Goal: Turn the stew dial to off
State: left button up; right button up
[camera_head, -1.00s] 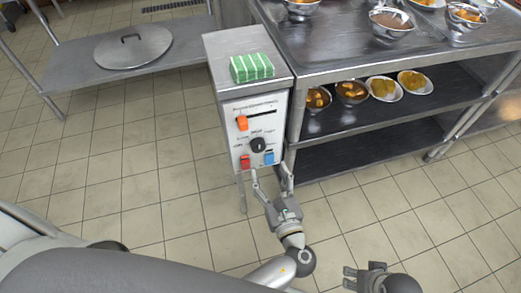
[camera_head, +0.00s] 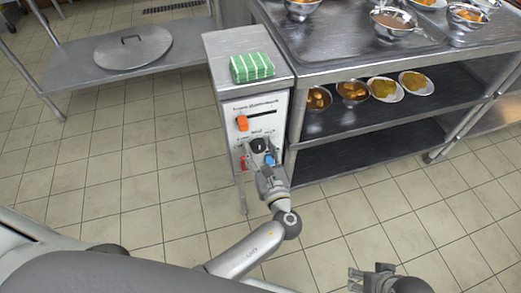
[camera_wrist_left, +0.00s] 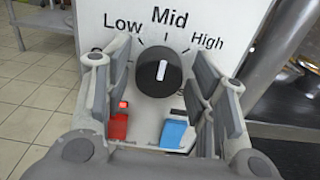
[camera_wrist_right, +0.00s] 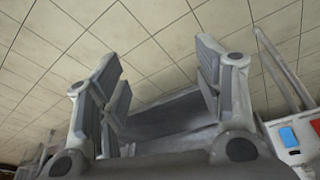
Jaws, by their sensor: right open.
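The stew dial (camera_head: 259,145) is a round black knob on the white front panel (camera_head: 283,112) of a metal cabinet. In the left wrist view the dial (camera_wrist_left: 158,72) has a white mark pointing up to "Mid", between "Low" and "High". My left gripper (camera_wrist_left: 157,85) is open, one finger on each side of the dial, and does not visibly touch it. In the head view the left gripper (camera_head: 259,156) partly covers the panel's lower part. My right gripper (camera_wrist_right: 160,85) is open and empty, low over the floor; it shows at the bottom of the head view (camera_head: 368,272).
Below the dial are a red switch (camera_wrist_left: 118,125) and a blue switch (camera_wrist_left: 173,134), close to the left fingers. An orange slider knob (camera_head: 242,123) sits above the dial. A green striped cloth (camera_head: 252,67) lies on the cabinet. A metal shelf with bowls (camera_head: 352,90) stands to the right.

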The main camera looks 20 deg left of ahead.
pick_arm(q)
jog(key=c, duration=0.7)
jog(key=shift+o, duration=0.2)
